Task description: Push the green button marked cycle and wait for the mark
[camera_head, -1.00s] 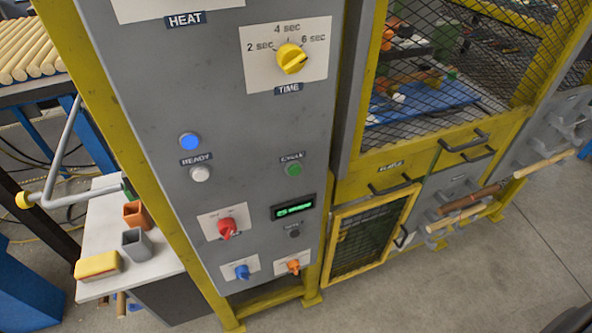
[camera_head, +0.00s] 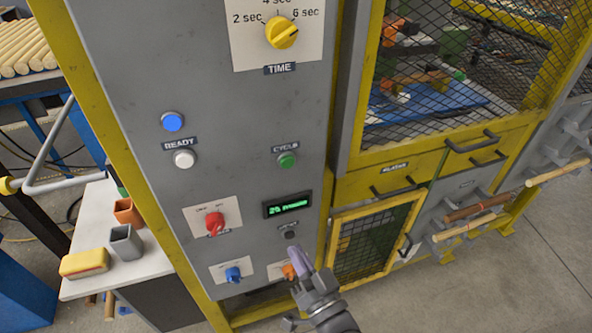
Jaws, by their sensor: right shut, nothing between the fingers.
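The green button (camera_head: 287,160) sits on the grey control panel (camera_head: 240,130), under a small label that reads CYCLE. A lit green display (camera_head: 288,205) is below it; its text is too small to read surely. My right gripper (camera_head: 297,258) is in the lower middle, shut and empty, in front of the panel's lower part. It is well below the green button and apart from it in the picture, and partly covers the orange knob (camera_head: 288,271). My left gripper is not in view.
A blue lit button (camera_head: 172,121), a white button (camera_head: 184,159), a red knob (camera_head: 215,223), a blue knob (camera_head: 233,274) and the yellow TIME knob (camera_head: 282,33) share the panel. A yellow-framed mesh guard (camera_head: 440,75) stands right. A side table (camera_head: 150,265) is left.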

